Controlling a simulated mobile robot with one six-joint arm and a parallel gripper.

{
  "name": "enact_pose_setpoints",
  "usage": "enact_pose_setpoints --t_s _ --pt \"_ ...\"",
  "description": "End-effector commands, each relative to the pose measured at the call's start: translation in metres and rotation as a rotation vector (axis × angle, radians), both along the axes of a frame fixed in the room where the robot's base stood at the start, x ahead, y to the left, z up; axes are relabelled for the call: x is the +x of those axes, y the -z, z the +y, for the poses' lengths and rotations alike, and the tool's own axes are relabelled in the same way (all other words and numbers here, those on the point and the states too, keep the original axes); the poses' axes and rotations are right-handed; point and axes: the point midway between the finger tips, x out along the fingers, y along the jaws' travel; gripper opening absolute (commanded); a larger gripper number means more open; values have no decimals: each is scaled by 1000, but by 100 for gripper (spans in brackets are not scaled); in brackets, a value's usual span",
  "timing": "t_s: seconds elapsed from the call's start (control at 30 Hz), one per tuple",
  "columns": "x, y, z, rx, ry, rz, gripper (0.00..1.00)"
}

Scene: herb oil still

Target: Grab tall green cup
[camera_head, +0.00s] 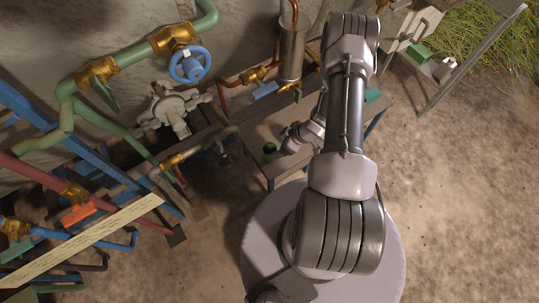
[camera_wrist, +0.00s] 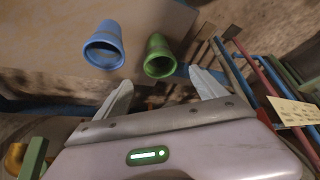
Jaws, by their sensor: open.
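The green cup (camera_wrist: 158,57) stands on the table in the wrist view, upper middle, its open mouth toward the camera. In the head view a small round green shape (camera_head: 269,148) on the table looks like the same cup. My gripper (camera_wrist: 161,86) is open and empty, its two pale fingers spread either side of the line to the green cup. The cup shows beyond the fingertips, and I see no contact. In the head view my wrist sits just right of the green shape, and my arm hides part of the table.
A blue cup (camera_wrist: 104,46) stands close left of the green cup. A metal cylinder (camera_head: 291,52) with copper pipes stands at the table's back. Pipes with a blue handwheel (camera_head: 188,66) and coloured racks crowd the left. Open ground (camera_head: 455,165) lies right.

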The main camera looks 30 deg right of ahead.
Motion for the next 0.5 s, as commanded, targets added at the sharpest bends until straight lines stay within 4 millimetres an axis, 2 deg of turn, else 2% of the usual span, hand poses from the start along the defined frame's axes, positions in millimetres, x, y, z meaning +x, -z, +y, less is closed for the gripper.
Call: enact_pose_setpoints --t_s 0.03,0.27,0.5 --pt "4 15 4 0 -2 0 81" --pt "15 34 11 -1 0 -1 81" --pt "30 74 24 -1 0 0 81"
